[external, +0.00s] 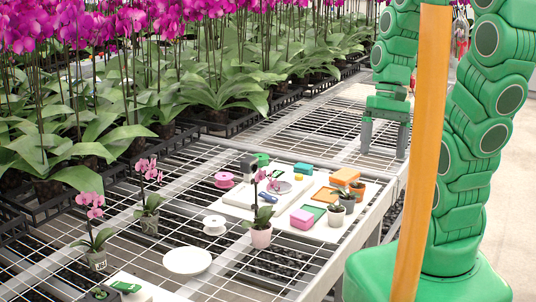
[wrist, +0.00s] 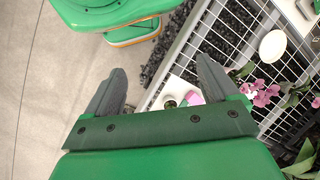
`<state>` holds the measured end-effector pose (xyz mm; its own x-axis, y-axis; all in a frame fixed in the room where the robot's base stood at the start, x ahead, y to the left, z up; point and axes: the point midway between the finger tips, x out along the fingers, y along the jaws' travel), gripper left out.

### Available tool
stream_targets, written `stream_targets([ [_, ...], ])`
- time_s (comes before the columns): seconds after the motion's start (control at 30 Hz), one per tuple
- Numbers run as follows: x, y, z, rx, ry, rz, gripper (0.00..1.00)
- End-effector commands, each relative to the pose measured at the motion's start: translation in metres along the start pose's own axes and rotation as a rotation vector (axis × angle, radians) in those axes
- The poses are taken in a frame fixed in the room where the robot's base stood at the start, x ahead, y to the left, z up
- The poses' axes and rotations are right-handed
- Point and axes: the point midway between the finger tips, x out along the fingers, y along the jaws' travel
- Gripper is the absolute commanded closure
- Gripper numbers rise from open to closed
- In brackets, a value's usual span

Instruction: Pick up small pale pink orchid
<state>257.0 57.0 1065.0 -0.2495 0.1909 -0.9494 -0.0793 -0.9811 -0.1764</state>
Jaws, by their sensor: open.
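Three small potted orchids with pink flowers stand on the wire bench in the external view: one at the left (external: 92,207), one behind it (external: 149,178), and a smaller one in a pale pink pot (external: 261,233) near the white board. I cannot tell for certain which one the task means. My gripper (external: 385,140) hangs open and empty above the bench, to the right of and beyond all three. In the wrist view the open fingers (wrist: 160,78) point over the bench edge, and pink orchid flowers (wrist: 263,94) show right of them.
A white board (external: 320,232) holds a pink sponge (external: 302,219), an orange block (external: 345,177) and small potted plants (external: 347,201). A white saucer (external: 187,260) and a white spool (external: 214,225) lie between the orchids. Tall magenta orchids (external: 200,80) crowd the back left.

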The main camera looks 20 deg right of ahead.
Motion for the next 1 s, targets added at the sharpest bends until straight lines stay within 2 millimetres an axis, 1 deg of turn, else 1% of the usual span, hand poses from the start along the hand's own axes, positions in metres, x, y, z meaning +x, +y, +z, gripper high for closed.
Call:
stream_targets([
  [0.1,0.01,-0.016,-0.012,0.026,-0.041,-0.061,0.12],
  [0.5,0.041,-0.068,-0.051,0.15,-0.167,-0.259,0.12],
  [0.7,0.056,-0.09,-0.071,0.235,-0.236,-0.351,0.12],
  [1.0,0.079,-0.118,-0.102,0.391,-0.338,-0.475,0.12],
])
